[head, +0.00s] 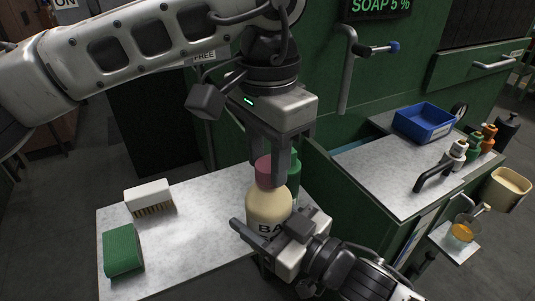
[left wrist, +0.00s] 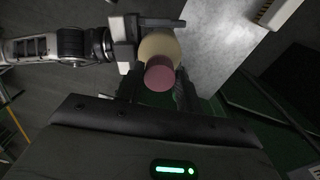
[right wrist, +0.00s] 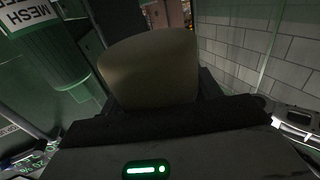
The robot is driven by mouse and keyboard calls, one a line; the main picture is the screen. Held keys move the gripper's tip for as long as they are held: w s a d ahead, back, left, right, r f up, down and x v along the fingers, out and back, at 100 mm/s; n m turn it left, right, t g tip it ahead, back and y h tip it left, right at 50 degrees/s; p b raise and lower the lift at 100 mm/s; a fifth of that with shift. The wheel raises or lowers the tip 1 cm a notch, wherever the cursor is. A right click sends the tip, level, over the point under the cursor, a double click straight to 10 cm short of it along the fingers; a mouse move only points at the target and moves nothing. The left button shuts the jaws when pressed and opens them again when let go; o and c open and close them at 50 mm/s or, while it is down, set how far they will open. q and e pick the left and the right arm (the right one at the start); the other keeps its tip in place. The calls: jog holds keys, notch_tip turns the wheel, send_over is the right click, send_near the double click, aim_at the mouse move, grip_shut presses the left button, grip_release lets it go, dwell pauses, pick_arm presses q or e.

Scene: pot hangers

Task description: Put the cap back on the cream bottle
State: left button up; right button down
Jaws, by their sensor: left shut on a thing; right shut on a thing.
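The cream bottle (head: 266,207) stands upright at the right end of the light table, with dark letters on its front. My right gripper (head: 262,236) is shut around its body; the bottle fills the middle of the right wrist view (right wrist: 150,70). The pink cap (head: 264,172) is at the bottle's top. My left gripper (head: 272,160) points down from above and is shut on the cap. In the left wrist view the cap (left wrist: 159,74) overlaps the cream bottle (left wrist: 160,46). I cannot tell whether the cap is seated on the neck.
A green bottle (head: 294,178) stands close behind the cream bottle. A brush (head: 149,197) and a green sponge (head: 122,250) lie on the table's left part. A counter to the right bears a blue bin (head: 424,122) and several small bottles. The table's middle is clear.

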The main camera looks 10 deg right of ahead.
pick_arm(q)
jog(key=o, duration=0.9)
jog(key=shift+o, duration=0.2)
jog(key=shift+r, duration=2.3)
jog(key=shift+c, duration=0.4)
